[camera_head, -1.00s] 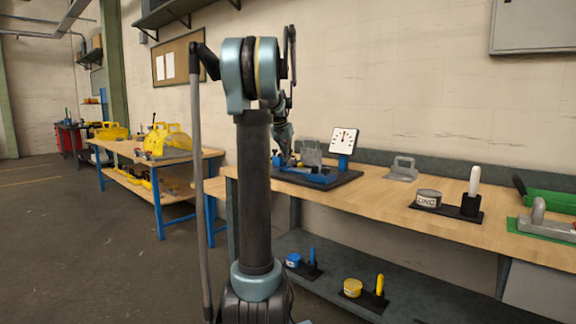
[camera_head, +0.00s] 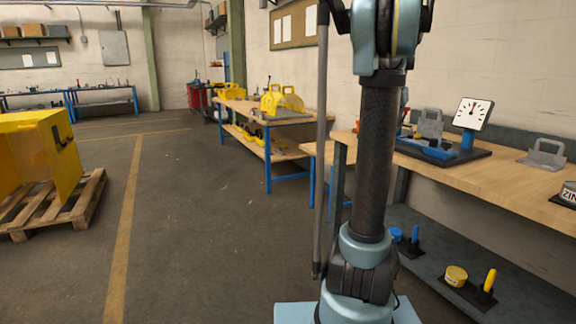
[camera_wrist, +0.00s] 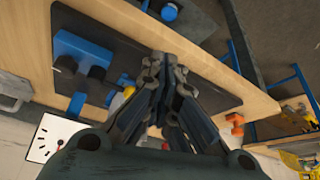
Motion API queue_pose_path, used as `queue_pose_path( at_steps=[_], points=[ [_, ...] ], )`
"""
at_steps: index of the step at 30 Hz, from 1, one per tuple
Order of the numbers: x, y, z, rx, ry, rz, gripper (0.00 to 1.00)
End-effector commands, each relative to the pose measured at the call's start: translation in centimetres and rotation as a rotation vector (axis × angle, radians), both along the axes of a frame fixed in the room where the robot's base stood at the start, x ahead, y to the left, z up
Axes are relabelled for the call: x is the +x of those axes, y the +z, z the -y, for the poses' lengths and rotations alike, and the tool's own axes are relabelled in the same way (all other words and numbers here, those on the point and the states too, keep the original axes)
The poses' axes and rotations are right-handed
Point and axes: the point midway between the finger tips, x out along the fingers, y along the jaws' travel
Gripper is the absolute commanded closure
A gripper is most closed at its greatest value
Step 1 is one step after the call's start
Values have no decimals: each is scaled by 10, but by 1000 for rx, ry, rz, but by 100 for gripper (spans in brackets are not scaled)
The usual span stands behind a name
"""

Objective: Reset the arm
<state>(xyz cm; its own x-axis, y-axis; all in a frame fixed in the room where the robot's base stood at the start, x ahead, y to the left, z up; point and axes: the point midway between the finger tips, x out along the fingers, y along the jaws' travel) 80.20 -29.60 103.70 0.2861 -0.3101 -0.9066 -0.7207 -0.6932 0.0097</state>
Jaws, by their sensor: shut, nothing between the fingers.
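My arm (camera_head: 372,160) stands upright in the head view, in front of the workbench. My gripper (camera_wrist: 164,62) is in the middle of the wrist view, its fingertips together and nothing between them. It is over the black mat (camera_wrist: 205,75) on the bench. A blue fixture (camera_wrist: 85,50) on the mat is to its left in that view. In the head view my gripper is mostly hidden behind my arm.
The workbench (camera_head: 485,185) carries a dial gauge (camera_head: 471,113) and a grey handled block (camera_head: 543,153). Yellow and blue items sit on its lower shelf (camera_head: 440,255). A yellow crate (camera_head: 30,155) on a pallet (camera_head: 75,210) stands left. Floor between is clear.

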Motion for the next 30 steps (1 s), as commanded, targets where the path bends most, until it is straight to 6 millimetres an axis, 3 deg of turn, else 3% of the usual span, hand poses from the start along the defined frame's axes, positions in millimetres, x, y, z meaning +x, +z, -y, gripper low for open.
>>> queue_pose_path(
  at_steps=[1,6,15,23,30],
  points=[
    [-13,-4,-19,3,29,-8,100],
    [-55,-22,-74,19,128,-39,100],
    [-136,-68,-158,43,306,-91,100],
    [-210,-120,-216,61,462,-134,100],
    [-279,-177,-257,77,609,-173,100]
  ],
)
